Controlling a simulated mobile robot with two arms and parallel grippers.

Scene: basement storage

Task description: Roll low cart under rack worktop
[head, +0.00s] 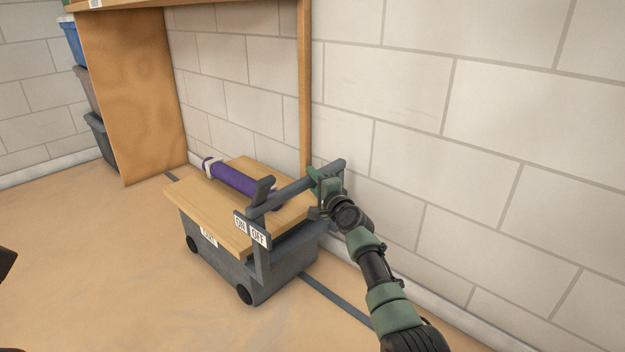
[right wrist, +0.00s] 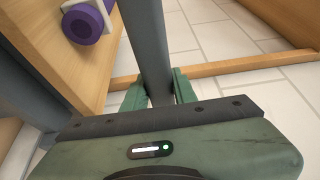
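The low cart (head: 222,265) is grey with a wooden top and black wheels, and stands on the floor in front of the rack. A purple roll with white bands (head: 240,182) lies on its top; it also shows in the right wrist view (right wrist: 82,27). The rack worktop (head: 135,3) shows only as an edge at the top left, above a wooden side panel (head: 135,95) and a post (head: 305,85). My right gripper (head: 325,185) is at the right end of the cart's grey handle bar (right wrist: 152,45), its fingers closed around the bar.
A block wall (head: 400,95) runs behind the cart and rack. A dark strip (head: 335,298) on the floor runs beneath the cart. Stacked bins (head: 102,140) stand beyond the side panel. The floor left of the cart (head: 95,260) is clear. A sign on the handle reads ON and OFF.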

